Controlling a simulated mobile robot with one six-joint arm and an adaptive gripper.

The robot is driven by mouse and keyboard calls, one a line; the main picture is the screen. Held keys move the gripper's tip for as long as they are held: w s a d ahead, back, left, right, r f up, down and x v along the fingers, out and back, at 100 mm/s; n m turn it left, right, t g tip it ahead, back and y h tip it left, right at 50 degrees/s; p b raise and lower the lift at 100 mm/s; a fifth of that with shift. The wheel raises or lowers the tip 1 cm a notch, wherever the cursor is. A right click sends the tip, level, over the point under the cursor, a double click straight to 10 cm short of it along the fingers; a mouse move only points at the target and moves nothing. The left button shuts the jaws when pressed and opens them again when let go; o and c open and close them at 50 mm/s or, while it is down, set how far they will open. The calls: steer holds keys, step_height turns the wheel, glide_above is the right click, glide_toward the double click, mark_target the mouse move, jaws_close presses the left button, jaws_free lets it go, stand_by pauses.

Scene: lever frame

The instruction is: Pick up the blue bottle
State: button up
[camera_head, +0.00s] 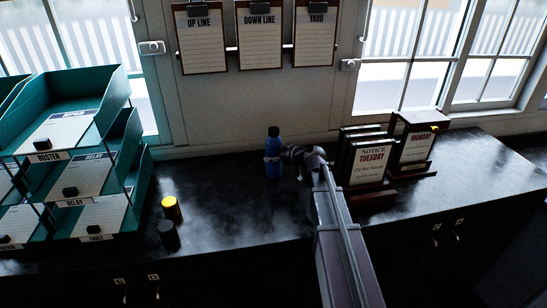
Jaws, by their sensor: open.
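The blue bottle (273,155) stands upright on the dark countertop (230,215), near the wall. It has a dark cap. My gripper (287,155) is at the bottle's right side, at about mid-height, with my arm reaching in from the lower right. The gripper is open. One finger seems to lie close to the bottle, but I cannot tell whether it touches or whether the fingers are around it. The far side of the bottle is hidden.
Notice stands (368,165) are close to the right of my arm. Teal tray racks (137,165) fill the left. Clipboards (259,40) hang on the wall behind. The counter left of the bottle is clear.

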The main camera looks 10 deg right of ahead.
mark_target(278, 130)
stand_by(0.4)
steer(key=c, duration=1)
steer(key=shift+r, duration=0.2)
steer(key=shift+c, duration=0.2)
step_height(278, 130, up, 10)
steer(key=p, duration=1)
steer(key=shift+f, duration=0.2)
